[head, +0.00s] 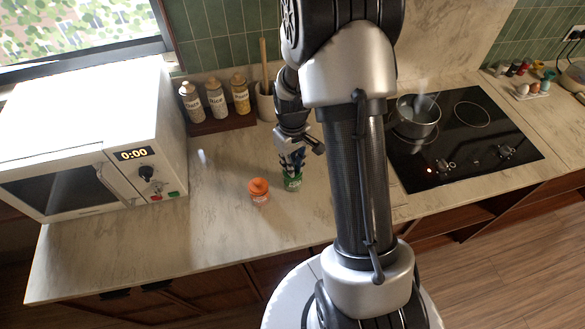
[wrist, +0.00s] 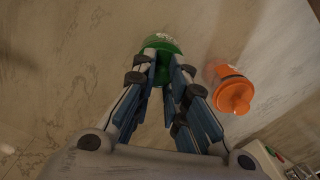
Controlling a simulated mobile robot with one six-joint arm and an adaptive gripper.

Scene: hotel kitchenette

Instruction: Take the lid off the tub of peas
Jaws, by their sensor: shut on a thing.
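The green tub of peas (head: 293,184) stands upright on the counter, right of the orange-lidded tub. My gripper (head: 292,165) points down at it from above, with its fingers shut on the green lid at its top. In the wrist view the green lid (wrist: 162,46) shows at and beyond the fingertips of my gripper (wrist: 166,75). The fingers hide part of the lid, and I cannot tell whether there is a gap between lid and tub.
A tub with an orange lid (head: 258,190) stands close by on the left; it also shows in the wrist view (wrist: 233,93). A white microwave (head: 90,130) is at left. Several labelled jars (head: 215,98) and a utensil pot (head: 266,102) stand behind. A hob with a pot (head: 416,117) is at right.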

